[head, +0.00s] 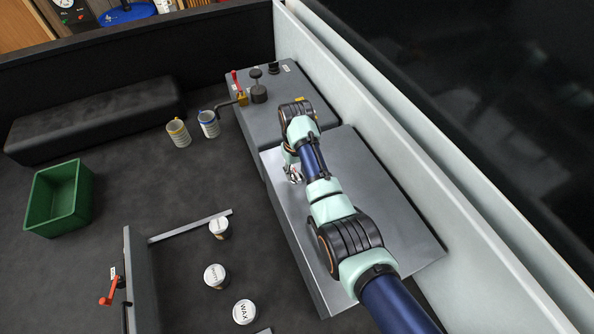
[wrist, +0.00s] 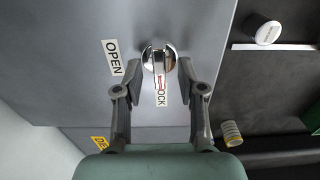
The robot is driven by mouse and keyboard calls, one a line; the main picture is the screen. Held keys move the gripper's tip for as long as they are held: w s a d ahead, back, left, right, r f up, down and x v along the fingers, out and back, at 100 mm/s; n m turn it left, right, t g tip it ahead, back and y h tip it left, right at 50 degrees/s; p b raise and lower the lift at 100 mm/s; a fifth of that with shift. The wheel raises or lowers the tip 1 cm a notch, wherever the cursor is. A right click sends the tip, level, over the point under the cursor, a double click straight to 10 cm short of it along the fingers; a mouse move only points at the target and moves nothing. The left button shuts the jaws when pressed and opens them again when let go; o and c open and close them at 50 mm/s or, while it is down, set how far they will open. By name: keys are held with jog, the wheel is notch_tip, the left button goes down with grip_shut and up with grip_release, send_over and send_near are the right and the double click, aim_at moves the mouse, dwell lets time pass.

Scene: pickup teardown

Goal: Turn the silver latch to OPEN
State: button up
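The silver latch (wrist: 158,57) is a round chrome knob with a narrow lever on a grey panel. In the wrist view its lever points down at the LOCK label (wrist: 161,97) and partly covers it; a small red mark shows near the lever's end. The OPEN label (wrist: 112,58) is to the left of the latch. My gripper (wrist: 160,64) is open, with one finger on each side of the latch and the right fingertip very near the knob. I cannot tell whether either finger touches it. In the head view my gripper (head: 294,174) is over the grey cabinet lid, largely hiding the latch.
The grey cabinet (head: 375,205) stands along a pale wall (head: 400,120). A grey box with a red-handled lever (head: 236,82) is behind it. Two mugs (head: 178,133), a green bin (head: 60,197) and several white-lidded cans (head: 216,275) are on the dark floor to the left.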

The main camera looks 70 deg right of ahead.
jog(key=shift+f, duration=0.5)
grip_shut()
